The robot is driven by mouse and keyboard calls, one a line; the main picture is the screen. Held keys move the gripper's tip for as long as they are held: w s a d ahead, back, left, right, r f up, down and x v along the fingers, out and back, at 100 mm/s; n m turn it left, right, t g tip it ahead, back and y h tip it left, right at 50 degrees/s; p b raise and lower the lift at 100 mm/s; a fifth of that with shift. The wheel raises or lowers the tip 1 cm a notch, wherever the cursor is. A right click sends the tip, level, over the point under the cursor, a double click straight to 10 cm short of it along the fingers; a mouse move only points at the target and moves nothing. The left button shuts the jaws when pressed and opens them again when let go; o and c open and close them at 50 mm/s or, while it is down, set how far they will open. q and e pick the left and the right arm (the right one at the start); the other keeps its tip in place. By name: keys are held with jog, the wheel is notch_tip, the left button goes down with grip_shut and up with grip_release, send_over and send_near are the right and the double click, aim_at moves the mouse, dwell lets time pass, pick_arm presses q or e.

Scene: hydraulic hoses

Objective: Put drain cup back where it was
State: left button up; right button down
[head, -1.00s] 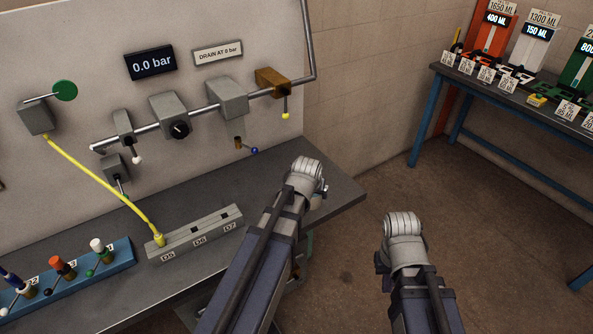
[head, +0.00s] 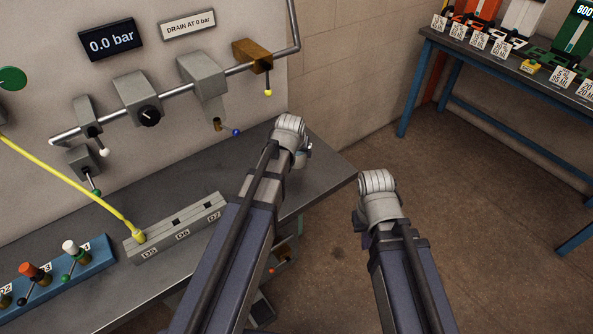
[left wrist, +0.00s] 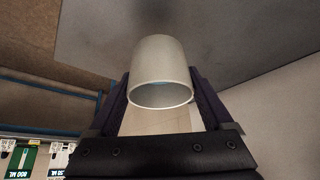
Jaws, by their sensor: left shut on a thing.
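The drain cup (left wrist: 160,72) is a plain off-white cylinder in the left wrist view, with its round opening facing the camera. My left gripper (left wrist: 160,82) is shut on it, one dark finger on each side. In the head view the cup is hidden, and my left wrist (head: 290,130) is over the bench's right part, in front of the panel. My right wrist (head: 378,195) is right of the bench edge, above the floor; its fingers are hidden. A grey block (head: 204,82) on the pipe has a brass drain fitting with a blue knob (head: 235,132) below it.
The grey bench (head: 315,185) carries a socket block (head: 205,208) marked D5 to D7, with a yellow hose (head: 75,180) plugged in at D5. A blue rack (head: 85,258) holds coloured hose ends. A second table (head: 500,75) with signs and trays stands at the back right.

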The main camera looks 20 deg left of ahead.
aim_at(297, 163)
pick_arm(q)
jog(key=shift+f+b, duration=2.05)
jog(key=shift+f, duration=0.5)
jog(key=shift+f, duration=0.2)
jog(key=o, duration=1.3)
jog(key=shift+r, duration=0.15)
